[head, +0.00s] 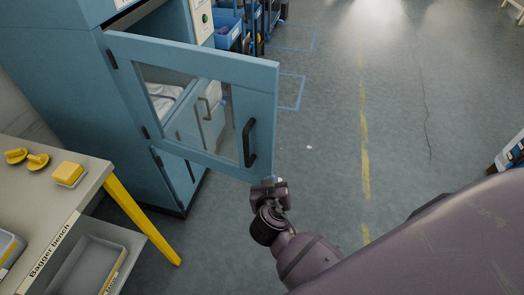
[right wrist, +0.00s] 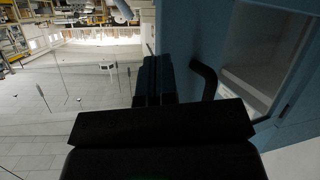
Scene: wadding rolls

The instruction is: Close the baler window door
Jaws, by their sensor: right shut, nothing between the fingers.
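The baler window door (head: 190,55) is a blue frame around a clear pane, and it stands swung open from the blue baler (head: 60,75). Its black handle (head: 248,142) is upright near the door's free edge. My right gripper (head: 268,182) is shut and empty, at the door's lower free corner, below the handle. In the right wrist view, the shut fingers (right wrist: 153,80) lie beside the handle (right wrist: 207,80), with the blue door frame (right wrist: 185,30) behind; I cannot tell whether they touch the door. My left gripper is out of view.
Blue bins (head: 228,28) on a rack stand beyond the door. The floor (head: 330,140) right of the door is clear.

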